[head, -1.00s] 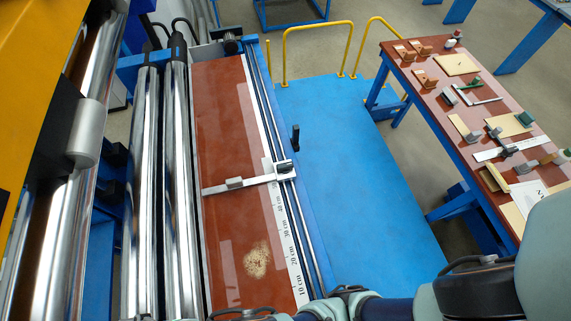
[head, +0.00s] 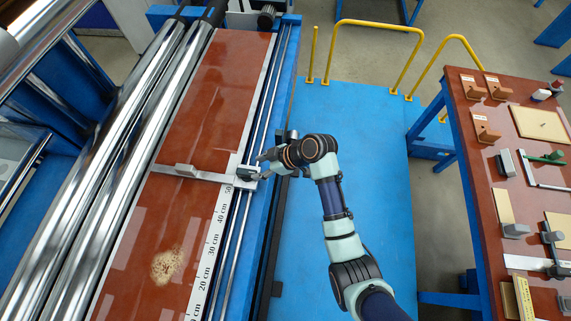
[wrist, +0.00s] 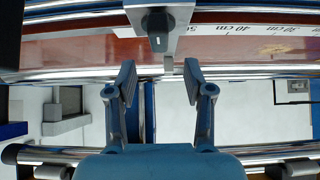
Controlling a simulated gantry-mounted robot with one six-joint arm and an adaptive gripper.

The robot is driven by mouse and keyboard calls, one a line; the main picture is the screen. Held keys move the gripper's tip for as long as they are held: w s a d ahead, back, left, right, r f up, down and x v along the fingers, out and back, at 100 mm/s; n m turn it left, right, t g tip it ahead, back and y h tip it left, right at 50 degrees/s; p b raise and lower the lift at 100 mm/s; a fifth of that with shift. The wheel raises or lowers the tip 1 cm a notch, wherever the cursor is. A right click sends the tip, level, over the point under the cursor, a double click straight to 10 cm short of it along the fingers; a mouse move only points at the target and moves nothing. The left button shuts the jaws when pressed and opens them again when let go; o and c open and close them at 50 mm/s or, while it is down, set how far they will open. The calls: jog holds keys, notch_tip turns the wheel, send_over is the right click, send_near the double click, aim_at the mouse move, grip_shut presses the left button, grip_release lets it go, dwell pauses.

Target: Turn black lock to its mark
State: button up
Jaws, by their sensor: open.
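The black lock (wrist: 158,25) is a small dark knob on the grey slide carriage (wrist: 181,14). A short pale line shows on its lower edge in the wrist view. I cannot make out a separate mark for it. In the head view the carriage (head: 246,173) sits on the rail beside the 50 cm figure, and my gripper largely hides the lock. My gripper (wrist: 160,73) is open and empty. Its fingers point at the carriage, apart from the lock, which shows just beyond the fingertips and between them. In the head view my gripper (head: 259,168) is at the carriage's right side.
A flat grey arm (head: 185,172) runs from the carriage across the red-brown table (head: 195,125). The scale strip (head: 215,235) and rails run lengthwise. Polished rollers (head: 130,150) lie left. A blue platform (head: 350,125) is right, with yellow handrails and a tool table (head: 480,185) beyond.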

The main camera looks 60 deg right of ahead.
aim_at(247, 172)
jog(key=x, duration=0.8)
grip_shut()
